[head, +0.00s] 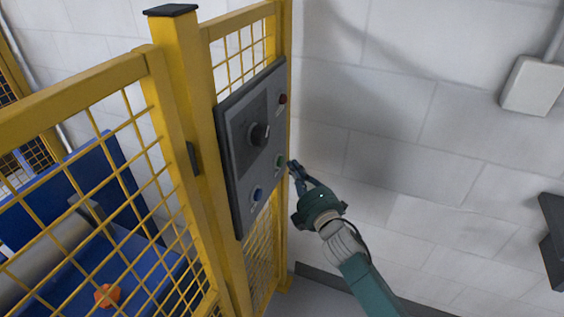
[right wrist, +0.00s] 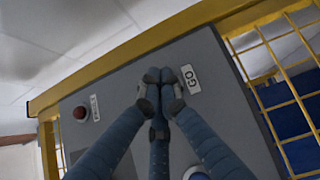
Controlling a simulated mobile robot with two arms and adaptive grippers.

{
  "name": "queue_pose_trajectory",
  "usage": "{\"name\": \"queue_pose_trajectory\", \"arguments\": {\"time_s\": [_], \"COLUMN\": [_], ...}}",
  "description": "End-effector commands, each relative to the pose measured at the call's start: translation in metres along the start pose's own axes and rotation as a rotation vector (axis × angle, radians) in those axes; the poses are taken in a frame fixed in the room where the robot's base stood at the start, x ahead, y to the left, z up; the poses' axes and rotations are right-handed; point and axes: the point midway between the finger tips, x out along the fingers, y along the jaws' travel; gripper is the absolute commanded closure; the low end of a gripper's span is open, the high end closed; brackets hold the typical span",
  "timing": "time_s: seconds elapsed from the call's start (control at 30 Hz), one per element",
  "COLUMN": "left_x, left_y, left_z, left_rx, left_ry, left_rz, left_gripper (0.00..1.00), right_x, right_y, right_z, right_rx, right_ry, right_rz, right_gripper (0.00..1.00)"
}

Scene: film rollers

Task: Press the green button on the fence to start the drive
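The grey control panel (head: 240,190) is mounted on the yellow fence. Its small green button (head: 280,161) is on the right side, low in the head view. My right gripper (head: 293,167) is just right of the green button, with its fingertips close to it; I cannot tell whether they touch. In the right wrist view the blue fingers (right wrist: 160,80) of my right gripper come together, shut and holding nothing, beside the GO label (right wrist: 190,78). They hide the green button there. My left gripper is not in view.
The panel also carries a black knob (head: 260,134), a red button (head: 283,99) and a blue button (head: 257,195). The yellow fence post (head: 185,90) stands left of the panel. A white block wall (head: 400,120) with a grey box (head: 532,86) is at the right.

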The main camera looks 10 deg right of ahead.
Motion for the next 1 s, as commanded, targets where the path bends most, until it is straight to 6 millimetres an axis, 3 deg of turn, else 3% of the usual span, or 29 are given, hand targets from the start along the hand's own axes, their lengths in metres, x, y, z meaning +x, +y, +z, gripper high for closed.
{"name": "queue_pose_trajectory", "arguments": {"time_s": [0.5, 1.0], "left_x": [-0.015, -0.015], "left_y": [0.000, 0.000], "left_z": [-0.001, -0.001], "left_rx": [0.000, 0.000], "left_ry": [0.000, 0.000], "left_rz": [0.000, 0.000], "left_gripper": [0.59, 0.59], "right_x": [-0.032, -0.034], "right_y": [0.001, 0.000], "right_z": [0.033, 0.035], "right_rx": [-0.001, 0.000], "right_ry": [-0.001, 0.000], "right_rz": [-0.001, 0.000], "right_gripper": [1.00, 1.00]}}
